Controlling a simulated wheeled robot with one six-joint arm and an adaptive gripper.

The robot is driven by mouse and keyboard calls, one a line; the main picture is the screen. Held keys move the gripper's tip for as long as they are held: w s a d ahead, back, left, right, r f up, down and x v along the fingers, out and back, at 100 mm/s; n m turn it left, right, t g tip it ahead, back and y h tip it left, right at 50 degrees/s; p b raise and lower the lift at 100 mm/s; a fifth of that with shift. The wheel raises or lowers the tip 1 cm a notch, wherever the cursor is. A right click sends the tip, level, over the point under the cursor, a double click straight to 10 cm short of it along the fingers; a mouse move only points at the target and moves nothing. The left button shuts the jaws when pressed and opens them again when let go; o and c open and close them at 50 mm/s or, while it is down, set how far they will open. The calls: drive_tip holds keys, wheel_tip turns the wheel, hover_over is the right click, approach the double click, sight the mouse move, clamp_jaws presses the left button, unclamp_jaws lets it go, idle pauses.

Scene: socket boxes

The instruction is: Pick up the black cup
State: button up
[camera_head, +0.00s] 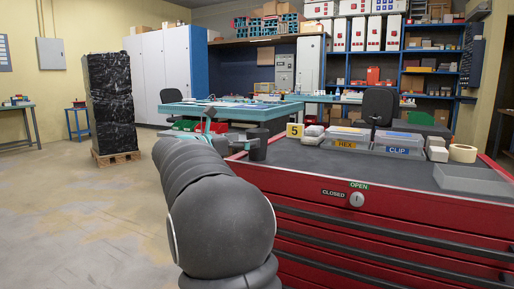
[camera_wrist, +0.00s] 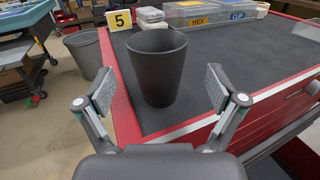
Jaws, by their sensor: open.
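The black cup (camera_wrist: 157,68) stands upright on the dark top of the red drawer cabinet, close to its left edge, in the wrist view. It also shows in the head view (camera_head: 259,146), small and dark, just beyond the end of my arm. My gripper (camera_wrist: 160,91) is open and empty, with one finger to the left and one to the right of the cup's line. The cup is ahead of the fingertips, and the fingers do not appear to touch it. In the head view my arm hides most of the gripper.
The red drawer cabinet (camera_head: 330,215) carries a yellow number 5 sign (camera_head: 294,130), a HEX box (camera_head: 345,139), a CLIP box (camera_head: 399,145) and a tape roll (camera_head: 462,153). A grey bin (camera_wrist: 86,52) stands on the floor left of the cabinet. The cabinet top right of the cup is clear.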

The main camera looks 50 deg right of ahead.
drive_tip(key=d, duration=0.5)
drive_tip(key=shift+s, duration=0.15)
drive_tip(key=c, duration=1.2)
